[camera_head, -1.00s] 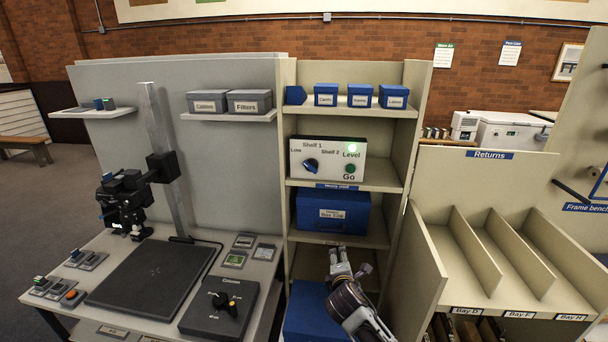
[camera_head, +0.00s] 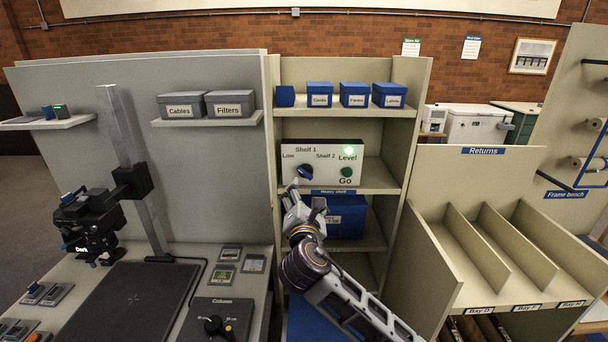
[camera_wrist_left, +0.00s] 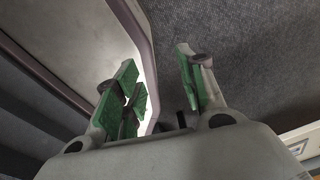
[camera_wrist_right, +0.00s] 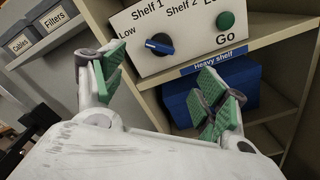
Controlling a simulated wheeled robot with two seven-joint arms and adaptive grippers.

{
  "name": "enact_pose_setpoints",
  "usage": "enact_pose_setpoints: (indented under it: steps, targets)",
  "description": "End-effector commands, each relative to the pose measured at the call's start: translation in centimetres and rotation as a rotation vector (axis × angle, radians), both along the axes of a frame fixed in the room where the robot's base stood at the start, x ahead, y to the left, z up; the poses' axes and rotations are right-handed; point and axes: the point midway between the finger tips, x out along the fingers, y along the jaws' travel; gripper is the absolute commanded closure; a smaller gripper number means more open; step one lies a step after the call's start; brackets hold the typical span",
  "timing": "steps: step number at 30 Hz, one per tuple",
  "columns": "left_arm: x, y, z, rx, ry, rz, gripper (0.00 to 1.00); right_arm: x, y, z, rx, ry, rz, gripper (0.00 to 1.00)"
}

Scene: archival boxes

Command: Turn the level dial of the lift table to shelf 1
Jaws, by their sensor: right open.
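The level dial (camera_head: 305,171), a round knob with a blue bar, sits on a white control panel (camera_head: 322,148) on the middle shelf. In the right wrist view the dial (camera_wrist_right: 158,44) shows fully, its bar slanting with one end toward "Low". "Shelf 1" and "Shelf 2" are printed above it. A green Go button (camera_head: 347,172) is to its right, under a lit level lamp (camera_head: 348,151). My right gripper (camera_head: 305,197) is open and empty, just below and in front of the panel, apart from the dial. My left gripper (camera_wrist_left: 158,88) is open and empty near the floor.
A blue box (camera_head: 346,216) stands under the panel's shelf, labelled "Heavy shelf" (camera_head: 333,192). Small blue boxes (camera_head: 355,94) stand above. A copy stand (camera_head: 130,170) is at left; the Returns bays (camera_head: 482,152) are at right. A column control box (camera_head: 215,318) lies on the left table.

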Motion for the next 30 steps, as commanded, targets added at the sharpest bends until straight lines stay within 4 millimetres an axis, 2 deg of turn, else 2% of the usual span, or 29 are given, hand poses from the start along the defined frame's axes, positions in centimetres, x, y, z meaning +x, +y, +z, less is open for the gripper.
enact_pose_setpoints:
  steps: [8,14,30]
  targets:
    - [0.6,-0.1,0.1,-0.002,-0.008,-0.001,0.60,0.3,0.0,0.0,0.001,0.001,0.001,0.27]
    - [1.4,0.0,0.3,-0.001,-0.017,-0.001,0.60,1.4,0.0,0.0,0.001,0.001,0.000,0.27]
    - [1.0,0.0,0.7,-0.001,-0.012,-0.001,0.60,6.7,0.0,0.0,0.002,0.001,0.000,0.27]
